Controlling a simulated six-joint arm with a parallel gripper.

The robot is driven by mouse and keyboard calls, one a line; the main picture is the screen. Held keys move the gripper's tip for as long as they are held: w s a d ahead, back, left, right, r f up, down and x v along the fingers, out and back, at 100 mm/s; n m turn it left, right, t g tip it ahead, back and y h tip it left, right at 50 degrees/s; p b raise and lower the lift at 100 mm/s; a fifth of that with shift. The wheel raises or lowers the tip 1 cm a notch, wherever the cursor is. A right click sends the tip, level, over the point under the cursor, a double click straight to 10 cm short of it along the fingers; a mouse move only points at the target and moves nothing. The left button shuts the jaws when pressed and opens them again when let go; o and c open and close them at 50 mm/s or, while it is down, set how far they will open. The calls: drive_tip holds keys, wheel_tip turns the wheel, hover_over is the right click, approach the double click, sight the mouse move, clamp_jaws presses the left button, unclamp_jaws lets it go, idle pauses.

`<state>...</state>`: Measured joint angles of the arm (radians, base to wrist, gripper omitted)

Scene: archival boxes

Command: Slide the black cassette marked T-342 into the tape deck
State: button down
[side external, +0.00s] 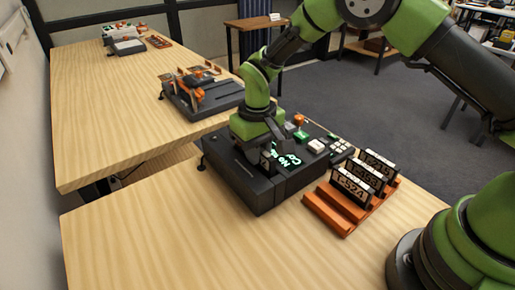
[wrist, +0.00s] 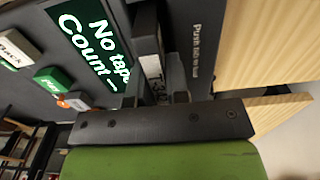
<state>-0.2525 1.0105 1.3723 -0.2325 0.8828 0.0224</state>
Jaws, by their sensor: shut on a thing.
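The tape deck (side external: 255,185) is a dark box on the near table, and its green-lit screen (wrist: 92,45) reads "No tape" and "Count" in the wrist view. My gripper (side external: 267,158) is low over the deck's top, beside the screen. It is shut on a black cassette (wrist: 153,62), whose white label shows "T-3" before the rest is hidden. In the wrist view the cassette stands between the screen and a dark panel with white "Push" lettering. I cannot tell how far it is inside the deck. In the side view my gripper mostly hides it.
An orange rack (side external: 326,212) right of the deck holds several upright black cassettes (side external: 349,190) with white labels. Deck buttons (side external: 317,146) lie behind my gripper. Another dark device (side external: 205,96) stands on the far table. The near table's left front is clear.

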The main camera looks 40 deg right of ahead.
idle(0.3)
drive_tip(key=c, duration=1)
unclamp_jaws()
drive_tip(key=shift+c, duration=0.2)
drive_tip(key=shift+r, duration=3.55)
